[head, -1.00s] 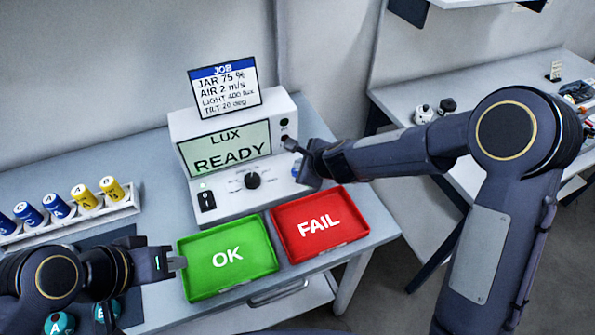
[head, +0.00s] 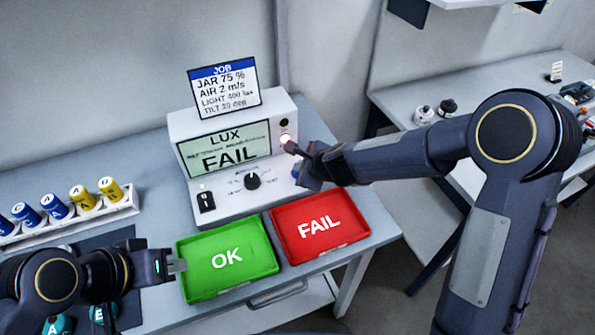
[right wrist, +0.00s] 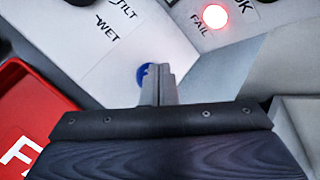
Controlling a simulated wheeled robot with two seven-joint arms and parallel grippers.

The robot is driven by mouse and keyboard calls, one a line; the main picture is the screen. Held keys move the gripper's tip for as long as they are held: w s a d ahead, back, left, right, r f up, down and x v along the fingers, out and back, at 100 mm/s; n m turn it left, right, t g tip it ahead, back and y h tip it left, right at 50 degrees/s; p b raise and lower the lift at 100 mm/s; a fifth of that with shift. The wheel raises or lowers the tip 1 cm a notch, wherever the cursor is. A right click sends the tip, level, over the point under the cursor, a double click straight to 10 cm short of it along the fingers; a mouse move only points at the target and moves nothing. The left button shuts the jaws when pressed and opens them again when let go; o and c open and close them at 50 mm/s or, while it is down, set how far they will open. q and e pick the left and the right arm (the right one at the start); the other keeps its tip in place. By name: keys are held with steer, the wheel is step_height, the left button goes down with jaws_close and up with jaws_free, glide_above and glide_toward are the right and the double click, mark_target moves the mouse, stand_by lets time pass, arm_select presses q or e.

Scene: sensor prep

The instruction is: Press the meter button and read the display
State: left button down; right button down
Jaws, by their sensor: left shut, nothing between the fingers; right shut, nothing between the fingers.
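The white meter (head: 235,150) stands on the table. Its display (head: 225,148) reads "LUX" and "FAIL" in large letters, with a blurred smaller line between them. A red lamp marked FAIL is lit on its right side, clear in the right wrist view (right wrist: 215,16). The blue button (right wrist: 144,74) shows in the right wrist view, partly hidden behind the fingertips. My right gripper (right wrist: 159,80) is shut and empty, its tips at the button; I cannot tell whether they touch. My left gripper (head: 178,266) is shut and empty beside the green OK tray (head: 222,290).
The red FAIL tray (head: 330,252) lies in front of the meter. A JOB card (head: 224,87) stands above it. A rack (head: 125,208) of blue and yellow cylinders is at the left. A second table (head: 400,100) with small items stands at the right.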

steer(key=shift+f, duration=0.1)
stand_by(0.4)
steer(key=shift+r+p, duration=0.85)
steer(key=shift+r, duration=0.05)
step_height(320, 180, up, 5)
steer(key=p, duration=0.5)
stand_by(0.4)
